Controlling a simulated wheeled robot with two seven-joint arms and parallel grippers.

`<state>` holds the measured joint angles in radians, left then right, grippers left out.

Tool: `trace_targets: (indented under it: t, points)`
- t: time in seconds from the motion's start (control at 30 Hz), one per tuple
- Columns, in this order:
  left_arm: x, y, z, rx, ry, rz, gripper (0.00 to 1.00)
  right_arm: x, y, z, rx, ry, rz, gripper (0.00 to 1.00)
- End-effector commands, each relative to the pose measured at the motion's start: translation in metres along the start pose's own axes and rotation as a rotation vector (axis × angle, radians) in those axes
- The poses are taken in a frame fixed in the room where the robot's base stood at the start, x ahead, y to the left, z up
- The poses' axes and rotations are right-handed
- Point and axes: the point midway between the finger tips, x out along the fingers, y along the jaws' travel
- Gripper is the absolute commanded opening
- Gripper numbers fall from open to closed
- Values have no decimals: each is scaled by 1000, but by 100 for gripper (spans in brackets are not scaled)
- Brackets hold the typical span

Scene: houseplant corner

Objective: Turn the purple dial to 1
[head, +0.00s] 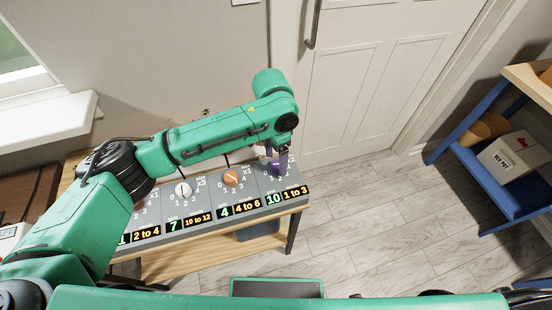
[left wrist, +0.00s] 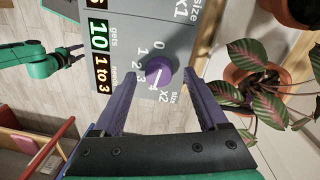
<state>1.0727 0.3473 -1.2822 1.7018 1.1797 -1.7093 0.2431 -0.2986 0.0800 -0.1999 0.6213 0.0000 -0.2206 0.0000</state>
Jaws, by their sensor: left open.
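The purple dial (left wrist: 159,71) sits on the grey panel (left wrist: 125,20) in the left wrist view, with numbers 0 to 4 along one side. Its white pointer line seems to lie towards the 3 and 4 side; I cannot tell the exact number. My left gripper (left wrist: 161,76) is open, its purple fingers on either side of the dial; contact is not clear. In the head view my left gripper (head: 279,163) is over the panel's right end and largely covers the dial. My right gripper (left wrist: 76,55) shows small at the left of the left wrist view, seemingly open.
An orange dial (head: 231,178) and a white dial (head: 183,189) stand left of the purple one. A potted plant (left wrist: 255,85) with striped leaves is close by my left gripper in the left wrist view. A blue shelf (head: 478,165) is at the right.

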Motion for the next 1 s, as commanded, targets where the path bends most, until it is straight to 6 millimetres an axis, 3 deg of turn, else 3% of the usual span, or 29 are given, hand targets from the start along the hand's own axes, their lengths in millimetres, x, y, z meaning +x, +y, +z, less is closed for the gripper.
trace_targets:
  t: [0.1, 0.33, 0.53, 1.0]
  points:
    - [9, 0, 0, 0, 0, -1, 76, 0, 0, -2, 0, 3, 0, 50]
    - [10, 0, 0, 0, 1, -1, 76, 0, 0, -1, 0, 2, 0, 50]
    - [10, 0, 0, 0, 1, -1, 0, 0, 0, 0, 0, 1, 0, 50]
    - [6, 0, 0, 82, -5, 0, 0, -13, 0, 1, 0, -3, -1, 50]
